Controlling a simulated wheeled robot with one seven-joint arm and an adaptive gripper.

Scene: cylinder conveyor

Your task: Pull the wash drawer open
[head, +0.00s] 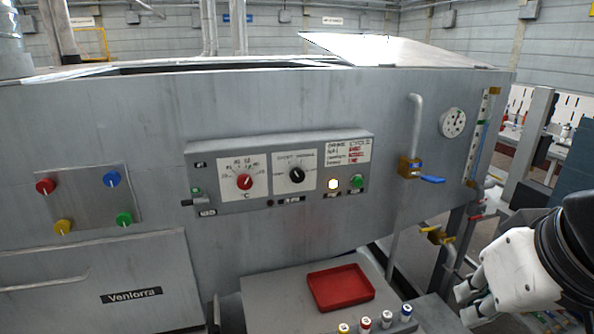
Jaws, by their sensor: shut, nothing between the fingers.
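The wash drawer appears to be the grey metal front (150,270) at the lower left of the machine, with a dark "Venlorra" nameplate. Its long bar handle (50,284) runs to the left edge of the view. The drawer's lower part is cut off by the frame, and I cannot tell its exact opening. My gripper (467,304) is at the far lower right, white with a black wrist behind it. It is shut and empty, pointing down and left, well apart from the drawer and its handle.
A control panel (275,208) with dials sits mid-machine, and coloured knobs (88,198) are above the drawer. A red tray (340,287) and several small capped vials stand on a grey ledge (268,312).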

